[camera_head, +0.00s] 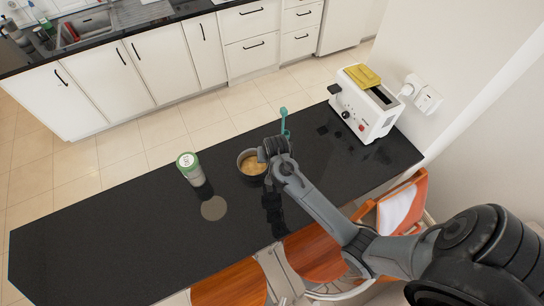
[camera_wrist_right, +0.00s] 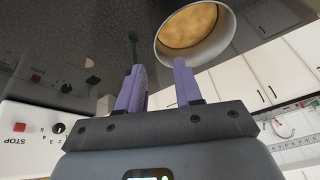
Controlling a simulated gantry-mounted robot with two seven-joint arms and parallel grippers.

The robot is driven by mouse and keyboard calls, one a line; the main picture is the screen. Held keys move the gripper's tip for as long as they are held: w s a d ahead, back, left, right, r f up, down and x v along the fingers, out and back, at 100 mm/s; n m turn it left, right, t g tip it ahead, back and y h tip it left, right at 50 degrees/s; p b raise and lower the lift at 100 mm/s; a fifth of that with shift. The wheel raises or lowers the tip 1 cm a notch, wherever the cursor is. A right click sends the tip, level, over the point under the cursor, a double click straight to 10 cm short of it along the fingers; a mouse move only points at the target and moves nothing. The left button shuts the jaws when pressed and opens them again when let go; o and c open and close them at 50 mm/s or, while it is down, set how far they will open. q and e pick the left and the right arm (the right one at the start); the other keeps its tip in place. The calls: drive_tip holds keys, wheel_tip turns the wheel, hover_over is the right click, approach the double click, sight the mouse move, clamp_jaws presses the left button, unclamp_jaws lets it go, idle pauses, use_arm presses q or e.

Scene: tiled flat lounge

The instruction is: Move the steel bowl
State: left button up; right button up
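The steel bowl (camera_head: 242,168) stands on the black counter, with a round tan-brown inside or contents. In the right wrist view the bowl (camera_wrist_right: 228,22) is at the upper right, beyond my fingertips. My right gripper (camera_head: 265,154) is at the bowl's right side in the head view, covering part of its rim. In the right wrist view my right gripper (camera_wrist_right: 159,66) has its two purple fingers apart with nothing visible between them. I cannot tell whether a finger touches the bowl. My left gripper is not in view.
A teal utensil (camera_head: 284,120) is just behind my right gripper. A white toaster (camera_head: 365,112) stands at the counter's right end. A green-and-white can (camera_head: 190,170) stands left of the bowl. The counter's left part is clear. Orange chairs (camera_head: 318,256) are along the front edge.

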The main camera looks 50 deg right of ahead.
drive_tip(key=shift+f, duration=0.1)
idle(0.3)
drive_tip(key=b, duration=0.1)
approach(253, 165)
drive_tip(key=shift+s+d+f, duration=0.25)
drive_tip(key=shift+d+f, duration=0.65)
drive_tip(key=shift+f, duration=0.05)
drive_tip(key=shift+s+d+f, duration=0.2)
drive_tip(key=shift+d+f, duration=0.65)
drive_tip(key=shift+f, duration=0.1)
drive_tip(key=shift+s+d+f, duration=0.25)
drive_tip(key=shift+d+f, duration=0.65)
drive_tip(key=shift+f, duration=0.05)
clamp_jaws()
